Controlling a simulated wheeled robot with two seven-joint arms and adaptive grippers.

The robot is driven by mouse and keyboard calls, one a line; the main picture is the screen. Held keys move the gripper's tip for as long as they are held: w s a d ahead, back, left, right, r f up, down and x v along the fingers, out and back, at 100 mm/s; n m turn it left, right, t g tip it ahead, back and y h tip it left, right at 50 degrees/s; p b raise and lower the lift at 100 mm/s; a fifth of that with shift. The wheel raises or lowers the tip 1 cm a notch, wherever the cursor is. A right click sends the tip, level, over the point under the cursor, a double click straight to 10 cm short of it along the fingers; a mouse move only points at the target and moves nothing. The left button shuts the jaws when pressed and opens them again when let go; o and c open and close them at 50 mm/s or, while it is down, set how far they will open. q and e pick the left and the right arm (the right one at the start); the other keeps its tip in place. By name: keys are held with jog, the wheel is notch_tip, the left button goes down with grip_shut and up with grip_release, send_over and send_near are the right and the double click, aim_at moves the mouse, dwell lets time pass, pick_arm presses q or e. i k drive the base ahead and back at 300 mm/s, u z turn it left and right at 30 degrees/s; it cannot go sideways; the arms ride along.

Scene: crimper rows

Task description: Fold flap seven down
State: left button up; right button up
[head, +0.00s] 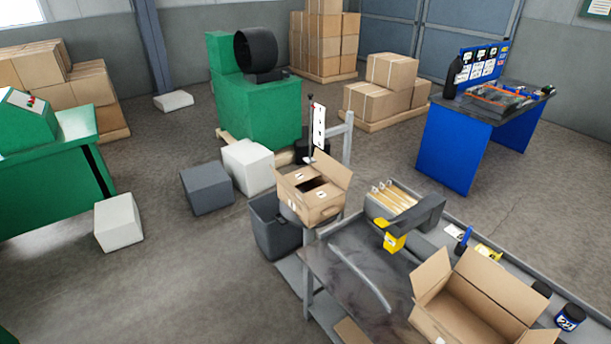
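An open cardboard box (318,206) stands at the far left end of the workbench. Its back right flap stands up, and small white labels sit on its top and front. Its top is partly open, showing a dark inside. A second, larger cardboard box (466,318) stands at the right front of the bench, with its flaps raised or spread outward and its inside visible. I cannot read a number seven on any flap, so I cannot tell which flap it is. Neither of my grippers is in view.
Between the boxes are a dark grey bracket-like part, a yellow block (394,241) and a tray of tan items (394,196). A black jar (570,316) stands at right. A dark bin (275,226) stands beside the bench. The bench's left middle surface (345,265) is mostly clear.

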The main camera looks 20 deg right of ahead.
aim_at(293, 190)
jog(key=z, duration=0.85)
jog(key=k, duration=0.4)
jog(key=u, duration=0.55)
jog(key=i, duration=0.75)
jog(key=u, duration=0.55)
jog(key=i, duration=0.75)
jog(key=z, duration=0.2)
